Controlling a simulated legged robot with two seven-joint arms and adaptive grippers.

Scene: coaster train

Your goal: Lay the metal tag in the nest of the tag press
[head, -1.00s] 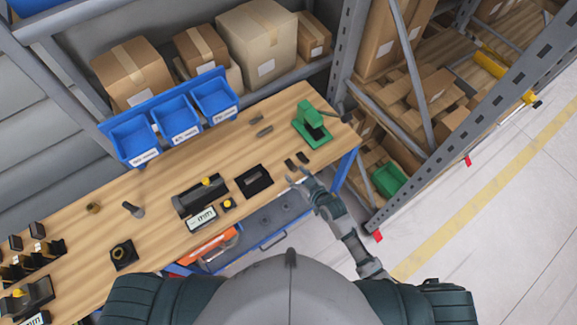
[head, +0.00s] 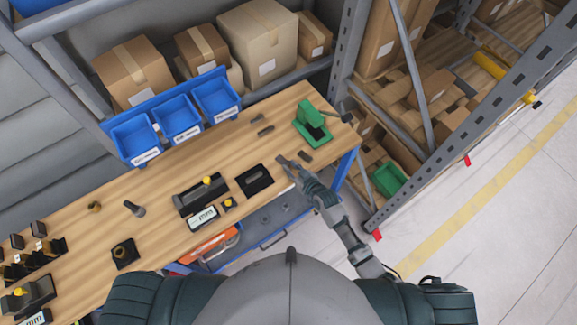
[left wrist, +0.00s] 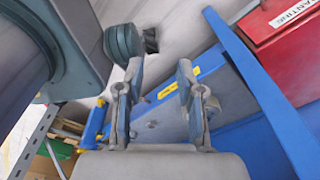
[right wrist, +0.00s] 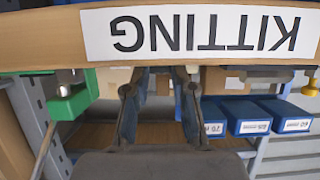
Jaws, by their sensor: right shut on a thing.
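The green tag press (head: 309,125) stands near the right end of the wooden table; its green body also shows at the left of the right wrist view (right wrist: 72,104). Its nest is too small to make out. My right gripper (head: 283,161) is low over the table, in front and left of the press. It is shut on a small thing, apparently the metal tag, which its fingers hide. In the right wrist view the fingers (right wrist: 158,75) have a gap between them, with the held thing not clear. My left gripper (left wrist: 158,75) is open and empty, away from the table.
A small dark piece (head: 305,155) lies just right of my right gripper. A black slotted block (head: 254,181) and a dark fixture (head: 201,197) stand to the left. Two small grey pieces lie behind. Blue bins (head: 178,122) line the back. The table edge carries a KITTING label (right wrist: 200,32).

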